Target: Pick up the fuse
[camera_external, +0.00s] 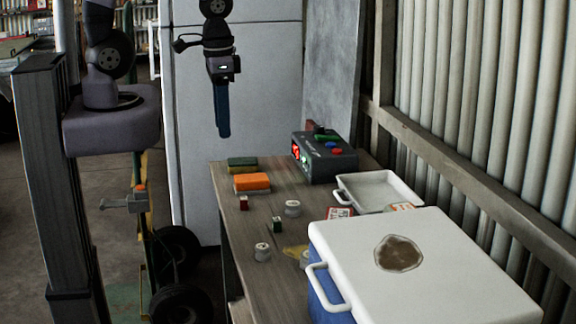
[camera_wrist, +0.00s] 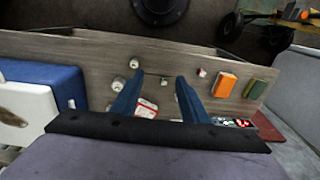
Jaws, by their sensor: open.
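I cannot tell for sure which small item is the fuse. My gripper (camera_external: 222,135) has blue fingers and hangs above the bench's far end. Its fingers (camera_wrist: 158,85) are apart with nothing held.
An orange sponge (camera_external: 252,182) and a green sponge (camera_external: 242,163) lie at the bench's far left. A grey control box (camera_external: 330,165) and a white tray (camera_external: 376,178) stand along the right. A large white-lidded cooler (camera_external: 450,255) fills the near end. The corrugated wall borders the right.

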